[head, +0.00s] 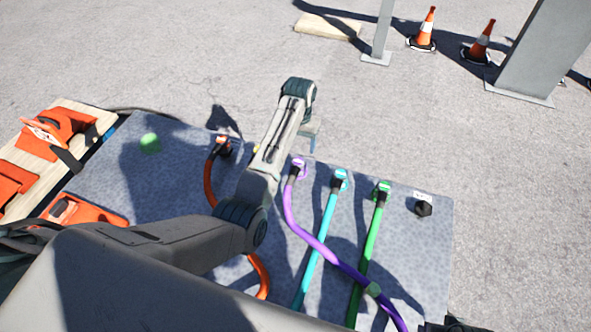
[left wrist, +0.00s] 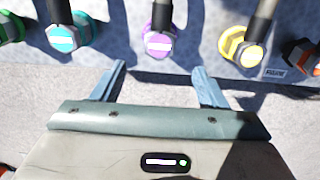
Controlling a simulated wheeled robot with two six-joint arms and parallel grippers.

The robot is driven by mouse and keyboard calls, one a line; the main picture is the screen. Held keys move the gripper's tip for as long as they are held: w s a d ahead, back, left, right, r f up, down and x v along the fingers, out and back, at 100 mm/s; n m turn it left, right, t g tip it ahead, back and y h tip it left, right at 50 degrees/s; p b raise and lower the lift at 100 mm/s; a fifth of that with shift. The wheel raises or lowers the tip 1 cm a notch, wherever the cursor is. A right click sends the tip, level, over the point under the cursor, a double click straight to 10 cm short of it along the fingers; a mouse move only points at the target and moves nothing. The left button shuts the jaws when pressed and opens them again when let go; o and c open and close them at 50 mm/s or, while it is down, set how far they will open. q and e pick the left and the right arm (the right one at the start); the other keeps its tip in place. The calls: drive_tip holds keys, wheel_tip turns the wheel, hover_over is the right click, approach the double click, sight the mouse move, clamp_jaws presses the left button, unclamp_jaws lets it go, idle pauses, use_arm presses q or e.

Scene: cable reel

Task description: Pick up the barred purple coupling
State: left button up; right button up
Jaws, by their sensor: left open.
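The purple coupling (head: 298,163) has a pale bar on its end and a dark collar, with a purple cable running from it across the mat. It also shows at the top middle of the left wrist view (left wrist: 158,43), its bar white. My left gripper (head: 311,143) is mostly hidden behind its own arm in the head view, near the mat's far edge by the purple coupling. In the left wrist view its two blue-grey fingers (left wrist: 159,72) are apart and empty. The coupling lies beyond the fingertips, between their lines, apart from them. My right gripper cannot be made out.
A cyan coupling (left wrist: 64,38) and a yellow coupling (left wrist: 243,50) flank the purple one. A green coupling (head: 383,187) and a black one (head: 424,207) lie farther right on the grey mat (head: 433,250). The purple cable crosses the cyan and green cables. Open pavement lies beyond.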

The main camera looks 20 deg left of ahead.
sight(299, 160)
use_arm(q)
wheel_tip(299, 160, down, 5)
drive_tip(key=shift+r, duration=0.2)
drive_tip(key=f+b, duration=0.1)
drive_tip(key=f, duration=0.3)
drive_tip(key=shift+s+f, duration=0.2)
drive_tip(key=shift+f, duration=0.45)
drive_tip(key=shift+r, duration=0.1)
drive_tip(key=c, duration=1.2)
use_arm(e)
drive_tip(key=v, duration=0.4)
drive_tip(key=shift+w+a+r, duration=0.1)
drive_tip(key=shift+w+r, duration=0.05)
drive_tip(key=shift+r, duration=0.2)
